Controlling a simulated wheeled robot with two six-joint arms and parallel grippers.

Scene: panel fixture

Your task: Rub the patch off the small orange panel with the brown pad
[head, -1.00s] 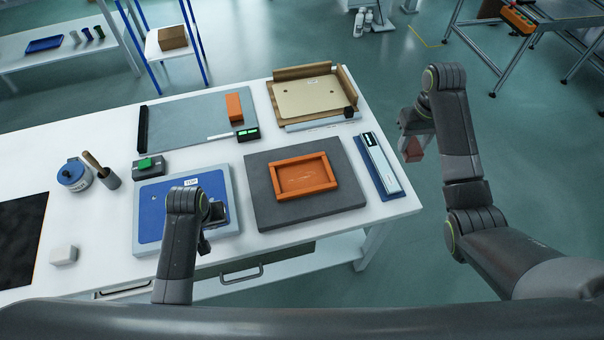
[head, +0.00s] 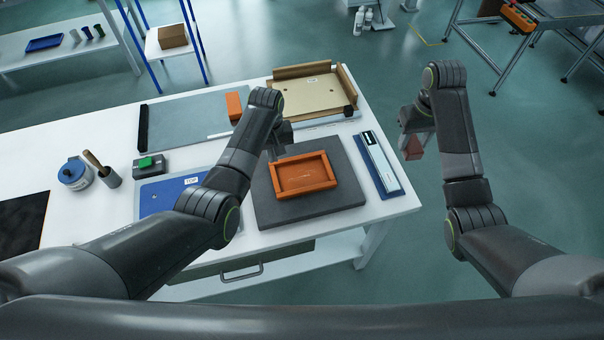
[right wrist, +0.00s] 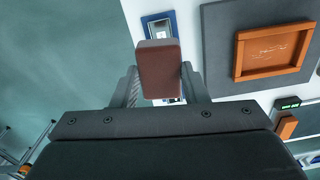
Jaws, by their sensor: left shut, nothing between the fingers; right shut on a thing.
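The small orange panel (head: 304,175) has a raised rim and lies on a dark grey mat (head: 345,198). A faint pale patch (right wrist: 267,50) shows on its recessed face in the right wrist view. My right gripper (head: 408,138) is shut on the brown pad (head: 413,148), off the table's right side and above the floor. The brown pad (right wrist: 159,69) also shows between the fingers in the right wrist view. My left gripper (head: 274,152) is shut and empty, above the mat at the panel's upper left corner. Whether it touches the panel I cannot tell.
A blue tray with a pale device (head: 380,160) lies right of the mat. Behind stand a tan panel in a wooden frame (head: 308,95) and an orange block (head: 234,106). A blue plate (head: 160,197) lies left, partly hidden by my left arm.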

